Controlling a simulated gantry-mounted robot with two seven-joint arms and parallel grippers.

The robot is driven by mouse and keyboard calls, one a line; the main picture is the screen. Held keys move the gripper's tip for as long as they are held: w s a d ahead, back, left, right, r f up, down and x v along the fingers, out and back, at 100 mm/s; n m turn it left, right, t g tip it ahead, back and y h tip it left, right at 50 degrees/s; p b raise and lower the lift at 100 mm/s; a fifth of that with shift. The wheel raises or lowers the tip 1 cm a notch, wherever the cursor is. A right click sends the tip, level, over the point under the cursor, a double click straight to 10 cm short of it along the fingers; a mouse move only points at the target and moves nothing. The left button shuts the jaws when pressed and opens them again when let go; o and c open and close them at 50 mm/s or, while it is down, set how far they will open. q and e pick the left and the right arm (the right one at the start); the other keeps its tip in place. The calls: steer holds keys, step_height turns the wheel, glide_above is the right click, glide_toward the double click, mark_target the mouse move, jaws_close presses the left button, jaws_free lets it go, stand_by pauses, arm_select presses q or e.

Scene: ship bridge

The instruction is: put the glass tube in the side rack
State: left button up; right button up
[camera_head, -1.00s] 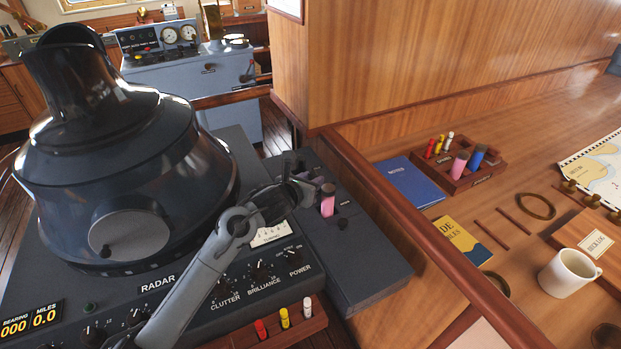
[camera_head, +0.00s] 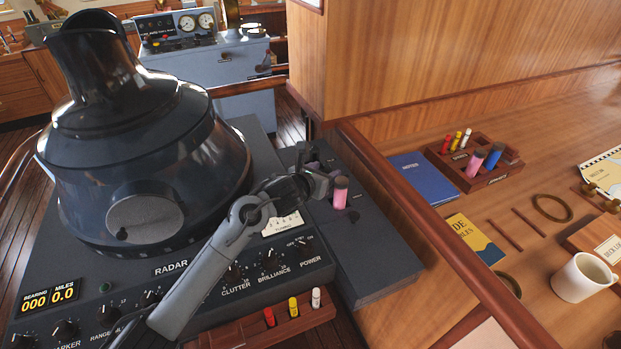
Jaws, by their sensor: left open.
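A pinkish patch shows among the fingers, too small to make out. A wooden rack (camera_head: 248,335) on the console's front edge holds red, yellow and white tubes. Another wooden rack (camera_head: 493,178) on the chart table holds a pink tube (camera_head: 475,163), a blue one (camera_head: 493,156) and small red, yellow and white ones. My right gripper is out of view.
The radar's dark hood (camera_head: 150,150) rises left of my arm. A raised wooden rail (camera_head: 420,215) separates the console from the chart table. On the table are a blue notebook (camera_head: 423,178), a yellow book (camera_head: 472,238) and a white mug (camera_head: 580,278).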

arm_select(q)
steer(key=p+v, duration=0.5)
steer(key=v, duration=0.5)
steer(key=shift+r, duration=0.15)
steer(key=shift+p+v, duration=0.5)
steer(key=shift+v, duration=0.3)
